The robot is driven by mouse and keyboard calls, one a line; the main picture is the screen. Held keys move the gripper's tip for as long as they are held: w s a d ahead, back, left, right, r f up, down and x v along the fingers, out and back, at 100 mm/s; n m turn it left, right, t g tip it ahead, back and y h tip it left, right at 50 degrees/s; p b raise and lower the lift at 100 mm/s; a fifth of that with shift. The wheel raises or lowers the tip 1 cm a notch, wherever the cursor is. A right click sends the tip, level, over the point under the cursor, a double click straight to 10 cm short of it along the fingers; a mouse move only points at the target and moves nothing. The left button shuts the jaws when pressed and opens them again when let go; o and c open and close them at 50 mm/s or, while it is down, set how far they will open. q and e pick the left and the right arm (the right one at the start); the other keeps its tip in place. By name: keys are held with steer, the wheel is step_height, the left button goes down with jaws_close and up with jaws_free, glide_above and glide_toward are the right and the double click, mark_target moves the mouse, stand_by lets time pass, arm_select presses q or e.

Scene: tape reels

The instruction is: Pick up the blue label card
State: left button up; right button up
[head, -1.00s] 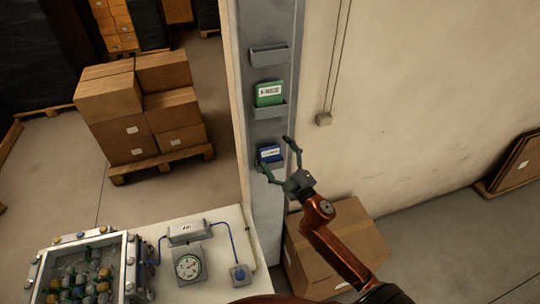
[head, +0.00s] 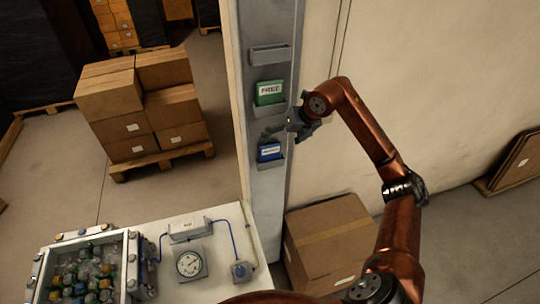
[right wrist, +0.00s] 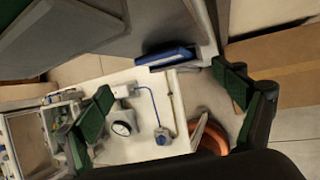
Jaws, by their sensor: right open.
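The blue label card (head: 269,153) stands in the lowest holder on the grey post (head: 268,205), with a white label on its front. In the right wrist view the card (right wrist: 165,58) shows as a blue edge between and beyond the fingers. My right gripper (head: 284,130) is above the card in the head view, just below the middle holder. Its fingers are spread wide with nothing between them, and it looks apart from the card. My left gripper is not in view.
A green card (head: 270,92) marked FREE sits in the middle holder above. The top holder (head: 270,54) is empty. A white table (head: 215,273) with a gauge (head: 189,264) and a bin of bottles stands below left. A cardboard box (head: 330,240) stands right of the post.

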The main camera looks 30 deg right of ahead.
mark_target(272, 148)
steer(key=p+x, duration=0.2)
steer(key=x, duration=0.5)
steer(key=shift+w+d+p, duration=0.1)
steer(key=shift+d+p, duration=0.1)
steer(key=shift+p, duration=0.1)
steer(key=shift+w+f, duration=0.15)
steer(key=shift+f, duration=0.15)
steer(key=shift+c, duration=0.3)
steer(key=c, duration=1.2)
steer(key=shift+r, duration=0.1)
